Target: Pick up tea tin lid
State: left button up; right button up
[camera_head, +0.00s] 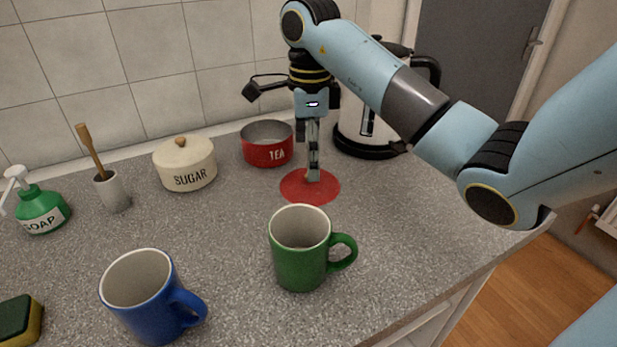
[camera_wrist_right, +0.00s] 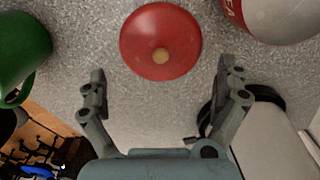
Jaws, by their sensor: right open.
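The tea tin lid (camera_head: 296,188) is a flat red disc lying on the grey counter, in front of the open red tea tin (camera_head: 267,146). My left gripper is not in view.
A green mug (camera_head: 298,262) stands in front of the lid, and a blue mug (camera_head: 146,305) stands front left. A kettle (camera_head: 366,135) is behind right. A sugar tin (camera_head: 186,168), a utensil cup (camera_head: 113,192) and a soap bottle (camera_head: 40,210) stand left. Counter right of the lid is clear.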

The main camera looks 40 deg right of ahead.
jog(key=shift+f, duration=0.45)
jog(key=shift+f+b, duration=0.5)
jog(key=shift+b, duration=0.2)
notch_tip(320, 180, down, 3)
jog(key=shift+p, duration=0.55)
jog(key=shift+f, duration=0.15)
jog(key=shift+c, duration=0.9)
jog(key=shift+s, duration=0.1)
jog(key=c, duration=1.1)
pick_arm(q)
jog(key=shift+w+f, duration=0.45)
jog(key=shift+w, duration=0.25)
pick_arm(e)
jog(key=c, duration=0.3)
jog(key=shift+s+f, duration=0.1)
jog(key=shift+c, duration=0.2)
